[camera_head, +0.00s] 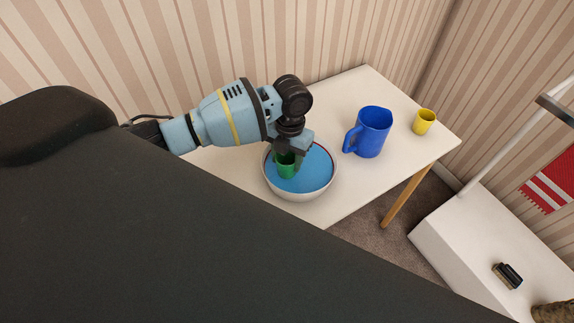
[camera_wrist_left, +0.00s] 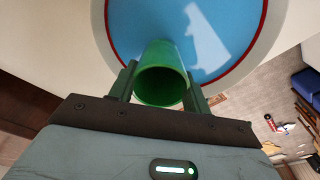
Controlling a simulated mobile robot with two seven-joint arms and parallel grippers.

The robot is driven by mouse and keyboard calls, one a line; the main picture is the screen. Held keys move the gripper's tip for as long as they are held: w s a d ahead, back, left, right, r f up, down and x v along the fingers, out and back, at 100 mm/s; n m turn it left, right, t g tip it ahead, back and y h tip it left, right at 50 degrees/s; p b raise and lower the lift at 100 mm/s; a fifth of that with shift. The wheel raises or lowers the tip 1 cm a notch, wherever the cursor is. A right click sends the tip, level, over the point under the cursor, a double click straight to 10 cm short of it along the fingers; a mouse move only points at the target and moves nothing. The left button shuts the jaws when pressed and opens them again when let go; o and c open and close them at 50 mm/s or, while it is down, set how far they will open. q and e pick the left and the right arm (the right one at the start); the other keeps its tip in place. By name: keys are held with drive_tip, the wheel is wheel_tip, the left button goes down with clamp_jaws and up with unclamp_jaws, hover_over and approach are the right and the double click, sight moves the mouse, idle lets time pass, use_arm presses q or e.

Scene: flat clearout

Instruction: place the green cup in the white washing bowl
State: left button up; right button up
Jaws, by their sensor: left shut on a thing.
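The green cup (camera_head: 286,167) is between the fingers of my left gripper (camera_head: 290,158), which is shut on it. The cup is over the white washing bowl (camera_head: 297,195), whose inside shows blue with a red line near the rim. In the left wrist view the green cup (camera_wrist_left: 161,75) sits between the two fingers of the left gripper (camera_wrist_left: 162,85), with its open mouth toward the camera and the bowl (camera_wrist_left: 272,30) beyond it. I cannot tell whether the cup touches the bowl's inside. My right gripper is not in view.
A blue jug (camera_head: 374,132) stands right of the bowl on the white table (camera_head: 340,90). A yellow cup (camera_head: 424,121) stands near the table's right corner. A white surface at the lower right holds a dark brush-like thing (camera_head: 508,275). My dark body covers the lower left.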

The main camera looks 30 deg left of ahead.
sight(287, 167)
use_arm(q)
drive_tip(key=shift+f, duration=1.75)
drive_tip(key=shift+f, duration=0.2)
drive_tip(key=o, duration=1)
drive_tip(key=shift+o, duration=0.2)
drive_tip(key=shift+r, duration=0.1)
wheel_tip(287, 167, up, 12)
drive_tip(key=w, duration=0.1)
drive_tip(key=shift+w, duration=0.15)
